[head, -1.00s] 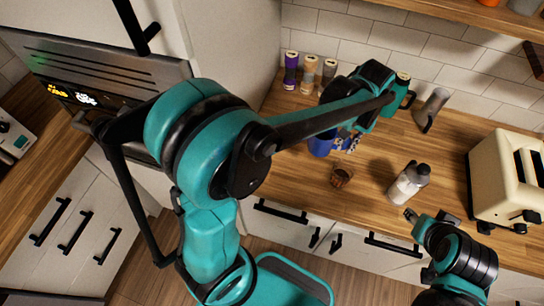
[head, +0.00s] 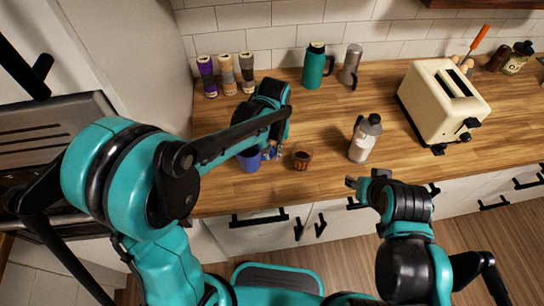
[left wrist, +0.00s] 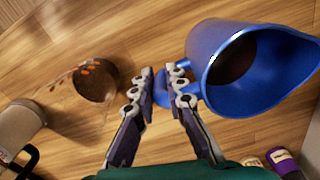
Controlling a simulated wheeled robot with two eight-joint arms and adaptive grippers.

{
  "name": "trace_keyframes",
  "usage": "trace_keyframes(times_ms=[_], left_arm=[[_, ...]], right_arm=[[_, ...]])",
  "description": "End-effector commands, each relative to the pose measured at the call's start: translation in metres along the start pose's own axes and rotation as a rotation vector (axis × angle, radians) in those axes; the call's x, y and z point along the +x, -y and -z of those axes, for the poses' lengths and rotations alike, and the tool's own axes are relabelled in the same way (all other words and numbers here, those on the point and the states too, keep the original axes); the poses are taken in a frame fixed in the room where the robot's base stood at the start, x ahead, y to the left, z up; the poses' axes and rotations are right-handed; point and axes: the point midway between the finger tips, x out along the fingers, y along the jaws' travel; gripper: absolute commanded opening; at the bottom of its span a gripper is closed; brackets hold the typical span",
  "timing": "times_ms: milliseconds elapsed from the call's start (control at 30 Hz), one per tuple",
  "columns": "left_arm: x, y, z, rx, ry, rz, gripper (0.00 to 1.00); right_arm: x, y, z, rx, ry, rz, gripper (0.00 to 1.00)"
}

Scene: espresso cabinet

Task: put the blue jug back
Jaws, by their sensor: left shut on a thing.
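The blue jug (head: 248,160) is at the front left of the wooden counter in the head view, partly hidden by my left arm. In the left wrist view the jug (left wrist: 270,88) fills the upper right, its open mouth facing the camera and something dark brown inside. My left gripper (left wrist: 163,76) is shut on the jug's handle side; it also shows in the head view (head: 269,152). I cannot tell whether the jug's base touches the counter. My right gripper (head: 352,183) is near the counter's front edge, away from the jug; its finger opening is unclear.
A small glass with brown contents (head: 302,158) stands just right of the jug. Several capped containers (head: 228,76) line the back left. The counter's middle is mostly clear.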

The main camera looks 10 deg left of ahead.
Motion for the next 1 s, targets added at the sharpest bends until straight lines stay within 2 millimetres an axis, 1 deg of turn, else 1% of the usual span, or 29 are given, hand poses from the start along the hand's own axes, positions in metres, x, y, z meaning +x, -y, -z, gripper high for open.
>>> trace_keyframes(times_ms=[33,100,367,500,533,600,867,1000], left_arm=[[0.011,0.000,0.001,0.000,0.000,0.000,0.00],[0.019,0.000,0.000,0.000,0.000,0.000,0.00],[0.019,0.000,0.000,0.000,0.000,0.000,0.00],[0.024,0.000,0.000,0.000,0.000,0.000,0.00],[0.023,0.000,0.000,0.000,0.000,0.000,0.18],[0.023,0.000,0.000,0.000,0.000,0.000,0.33],[0.022,0.000,0.000,0.000,0.000,0.000,0.33],[0.015,0.000,0.000,0.000,0.000,0.000,0.33]], right_arm=[[0.004,0.000,-0.003,0.000,0.000,0.000,0.40],[0.006,0.000,-0.004,0.000,0.000,0.000,0.40],[0.005,0.000,-0.004,0.000,0.000,0.000,0.40],[0.009,0.000,-0.006,0.000,0.000,0.000,0.40],[0.008,0.000,-0.006,0.000,0.000,0.000,0.40],[0.008,0.000,-0.006,0.000,0.000,0.000,0.40],[0.007,0.000,-0.005,0.000,0.000,0.000,0.40],[0.003,0.000,-0.003,0.000,0.000,0.000,0.40]])
